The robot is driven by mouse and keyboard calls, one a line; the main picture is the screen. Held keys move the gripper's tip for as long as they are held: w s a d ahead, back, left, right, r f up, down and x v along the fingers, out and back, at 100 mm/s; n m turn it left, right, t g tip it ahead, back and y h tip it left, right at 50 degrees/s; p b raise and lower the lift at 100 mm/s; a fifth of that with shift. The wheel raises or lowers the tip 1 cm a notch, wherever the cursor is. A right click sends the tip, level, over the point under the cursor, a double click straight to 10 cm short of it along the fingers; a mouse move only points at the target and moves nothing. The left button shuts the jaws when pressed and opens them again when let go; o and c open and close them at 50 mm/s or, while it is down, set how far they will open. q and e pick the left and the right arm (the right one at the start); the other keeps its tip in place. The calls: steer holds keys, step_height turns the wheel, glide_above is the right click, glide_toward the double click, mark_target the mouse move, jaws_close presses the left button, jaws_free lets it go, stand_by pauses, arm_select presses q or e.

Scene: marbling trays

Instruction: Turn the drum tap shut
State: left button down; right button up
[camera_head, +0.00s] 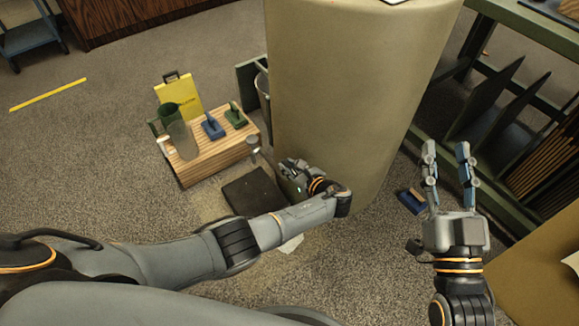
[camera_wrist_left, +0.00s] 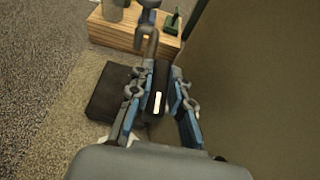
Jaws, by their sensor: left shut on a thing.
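The large olive-tan drum (camera_head: 350,90) stands in the middle of the head view. It fills the right side of the left wrist view (camera_wrist_left: 250,70). My left gripper (camera_head: 290,172) is low at the drum's left side. In the left wrist view its blue-padded fingers (camera_wrist_left: 156,105) are on both sides of a dark tap handle (camera_wrist_left: 157,84) with a white mark, and are shut on it. A grey metal piece (camera_wrist_left: 146,35) shows just beyond; I cannot tell its exact shape. The gripper hides the tap in the head view. My right gripper (camera_head: 446,165) is open and empty, right of the drum.
A dark flat block (camera_head: 254,195) lies below the tap area. A blue brush (camera_head: 411,202) lies near my right gripper. Green shelving (camera_head: 530,40) stands right.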

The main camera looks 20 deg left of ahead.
arm_select(q)
steer(key=c, duration=1.2)
jaws_free()
steer(key=shift+a, duration=0.15)
steer(key=v, duration=0.7)
steer(key=shift+s+d, duration=0.2)
